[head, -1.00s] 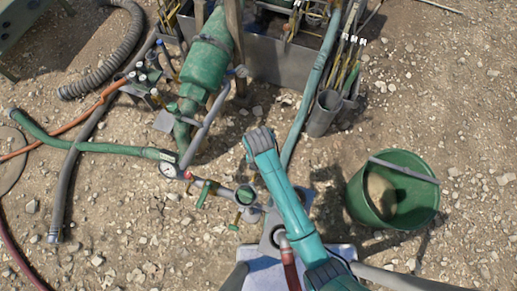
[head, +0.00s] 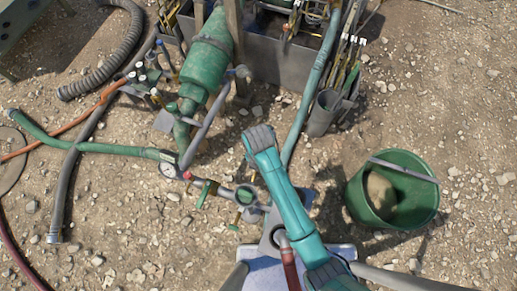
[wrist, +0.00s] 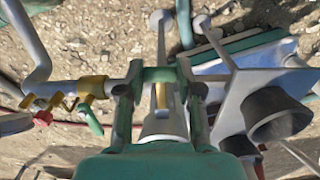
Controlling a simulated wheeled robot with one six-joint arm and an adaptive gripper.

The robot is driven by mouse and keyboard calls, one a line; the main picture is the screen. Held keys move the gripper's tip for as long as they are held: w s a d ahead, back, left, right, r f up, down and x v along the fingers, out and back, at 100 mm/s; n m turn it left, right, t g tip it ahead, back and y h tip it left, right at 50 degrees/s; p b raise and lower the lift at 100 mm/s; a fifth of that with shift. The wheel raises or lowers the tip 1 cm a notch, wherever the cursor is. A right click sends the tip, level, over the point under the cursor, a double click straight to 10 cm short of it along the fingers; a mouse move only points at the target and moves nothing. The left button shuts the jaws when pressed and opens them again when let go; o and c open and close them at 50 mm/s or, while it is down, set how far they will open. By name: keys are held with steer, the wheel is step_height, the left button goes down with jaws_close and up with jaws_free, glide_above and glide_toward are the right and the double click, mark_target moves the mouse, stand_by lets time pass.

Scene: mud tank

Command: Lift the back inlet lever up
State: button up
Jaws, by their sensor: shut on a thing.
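In the wrist view a grey lever (wrist: 161,45) with a round end runs up the picture, with a yellow part near its base. My gripper (wrist: 160,80) has its green fingers closed around the lower part of this lever. A second grey lever (wrist: 213,40) with a round end stands just to the right, outside the fingers. I cannot tell from the picture which is the back inlet lever. In the head view my teal arm (head: 280,185) reaches over the pipework, and my gripper is not clearly visible there.
Grey pipe with yellow fittings (wrist: 92,88) lies left of the fingers; a dark cup-shaped part (wrist: 275,115) is close on the right. In the head view a green pump body (head: 208,62) and a gauge (head: 168,169) stand left, a green bucket (head: 420,208) right.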

steer(key=shift+r, duration=0.45)
steer(key=shift+s+a+r, duration=0.15)
steer(key=shift+s+r, duration=0.2)
steer(key=shift+r, duration=0.45)
steer(key=o, duration=1.7)
